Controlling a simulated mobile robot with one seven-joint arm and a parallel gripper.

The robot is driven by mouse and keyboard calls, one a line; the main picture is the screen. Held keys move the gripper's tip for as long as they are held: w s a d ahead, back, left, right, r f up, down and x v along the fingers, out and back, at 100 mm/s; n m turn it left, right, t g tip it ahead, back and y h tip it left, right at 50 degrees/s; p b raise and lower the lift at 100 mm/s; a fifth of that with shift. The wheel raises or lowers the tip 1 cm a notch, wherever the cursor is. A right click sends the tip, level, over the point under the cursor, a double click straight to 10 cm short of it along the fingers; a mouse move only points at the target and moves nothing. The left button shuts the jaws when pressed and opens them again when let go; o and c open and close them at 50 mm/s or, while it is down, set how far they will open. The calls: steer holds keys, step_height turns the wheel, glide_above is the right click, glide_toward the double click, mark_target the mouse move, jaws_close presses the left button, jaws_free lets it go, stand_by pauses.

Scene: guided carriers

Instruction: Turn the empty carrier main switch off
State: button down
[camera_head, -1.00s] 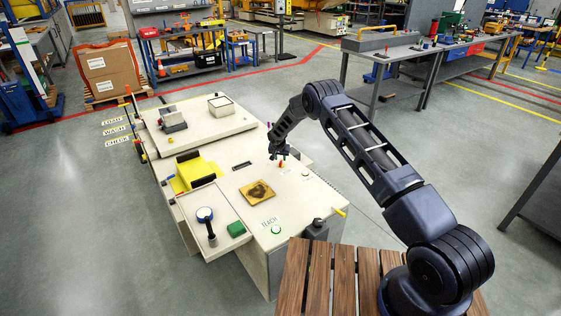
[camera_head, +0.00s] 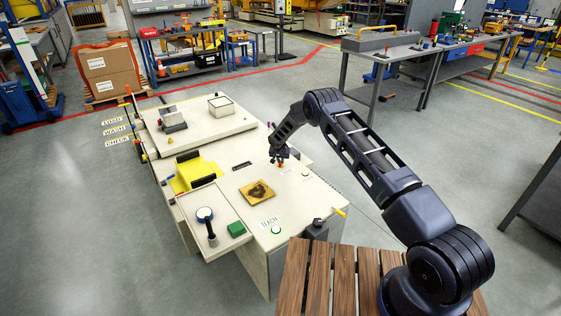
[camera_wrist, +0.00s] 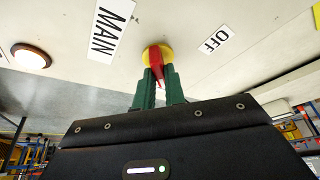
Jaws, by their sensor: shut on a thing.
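The main switch is a red handle on a round yellow base (camera_wrist: 148,52) in the wrist view, set in the pale top of the carrier (camera_head: 219,155). A MAIN label (camera_wrist: 109,32) lies to its left and an OFF label (camera_wrist: 214,40) to its right. My gripper (camera_wrist: 158,84), with green fingers, is shut on the red handle (camera_wrist: 155,63), one finger on each side. The fingers hide part of the handle. In the head view my gripper (camera_head: 279,158) reaches down to the small red switch (camera_head: 281,165) near the carrier's far right edge.
A round lamp (camera_wrist: 31,56) sits left of the MAIN label. A grey bench (camera_head: 400,48) stands behind.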

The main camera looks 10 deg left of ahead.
steer(key=shift+n, duration=0.3)
steer(key=n, duration=0.1)
steer(key=n+y, duration=0.1)
steer(key=n, duration=0.1)
steer(key=shift+w+d+y, duration=0.1)
steer(key=shift+d+y, duration=0.05)
steer(key=shift+y, duration=0.15)
steer(key=n, duration=0.2)
steer(key=n+g+y, duration=0.1)
steer(key=n, duration=0.1)
steer(key=shift+w+d+n+y, duration=0.1)
steer(key=shift+d+n+y, duration=0.05)
steer(key=shift+n+y, duration=0.2)
steer(key=n, duration=0.2)
steer(key=n+g+y, duration=0.1)
steer(key=n, duration=0.1)
steer(key=shift+w+n+g, duration=0.1)
steer(key=shift+n+g, duration=0.2)
steer(key=shift+n, duration=0.05)
steer(key=n+g, duration=0.1)
steer(key=n, duration=0.3)
steer(key=shift+w+n+g, duration=0.1)
steer(key=shift+n+g, duration=0.3)
steer(key=c, duration=1.5)
jaws_free()
steer(key=shift+o, duration=0.2)
